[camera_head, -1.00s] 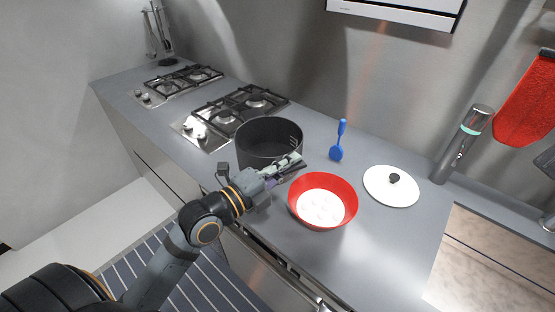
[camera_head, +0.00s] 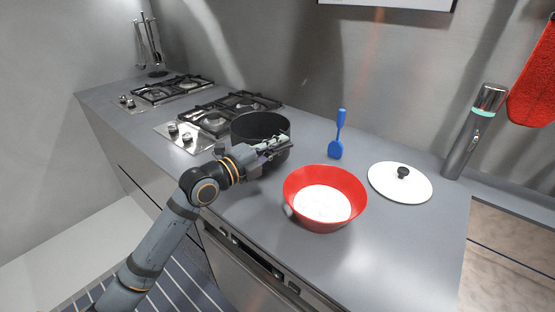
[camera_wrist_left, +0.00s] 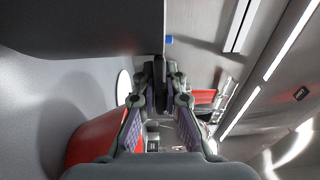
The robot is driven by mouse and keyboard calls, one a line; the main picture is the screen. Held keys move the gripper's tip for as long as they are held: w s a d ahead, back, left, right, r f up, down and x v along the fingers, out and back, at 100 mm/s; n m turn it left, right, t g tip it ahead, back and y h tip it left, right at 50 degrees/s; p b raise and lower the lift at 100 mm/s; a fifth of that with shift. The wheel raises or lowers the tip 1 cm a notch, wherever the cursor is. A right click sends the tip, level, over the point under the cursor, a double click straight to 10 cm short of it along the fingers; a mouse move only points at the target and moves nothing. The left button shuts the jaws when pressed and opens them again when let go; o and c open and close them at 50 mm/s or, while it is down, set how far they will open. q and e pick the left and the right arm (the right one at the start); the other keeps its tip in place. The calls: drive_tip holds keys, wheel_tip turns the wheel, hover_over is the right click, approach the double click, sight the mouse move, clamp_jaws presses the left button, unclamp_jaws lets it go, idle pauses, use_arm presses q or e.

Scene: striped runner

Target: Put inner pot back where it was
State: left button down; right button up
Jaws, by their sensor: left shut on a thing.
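The black inner pot (camera_head: 246,128) is upright at the right end of the near gas hob in the head view. I cannot tell whether its base touches the counter. My left gripper (camera_head: 277,147) reaches across the pot's near side and is shut on its rim or handle on the right. The arm hides part of the pot's lower wall. In the left wrist view the dark pot (camera_wrist_left: 80,25) fills the upper left, and the gripper fingertips (camera_wrist_left: 160,75) close at its edge. My right gripper is not in view.
A red bowl (camera_head: 297,208) with white contents stands right of the pot. Two gas hobs (camera_head: 208,120) are on the left. A grey cylindrical device (camera_head: 470,140) stands far right.

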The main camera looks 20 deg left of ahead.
use_arm(q)
drive_tip(key=shift+w+f, duration=0.15)
drive_tip(key=f, duration=0.4)
drive_tip(key=shift+w+a, duration=0.2)
drive_tip(key=shift+w, duration=0.15)
drive_tip(key=shift+f, duration=0.15)
drive_tip(key=c, duration=1.4)
unclamp_jaws()
drive_tip(key=shift+c, duration=0.2)
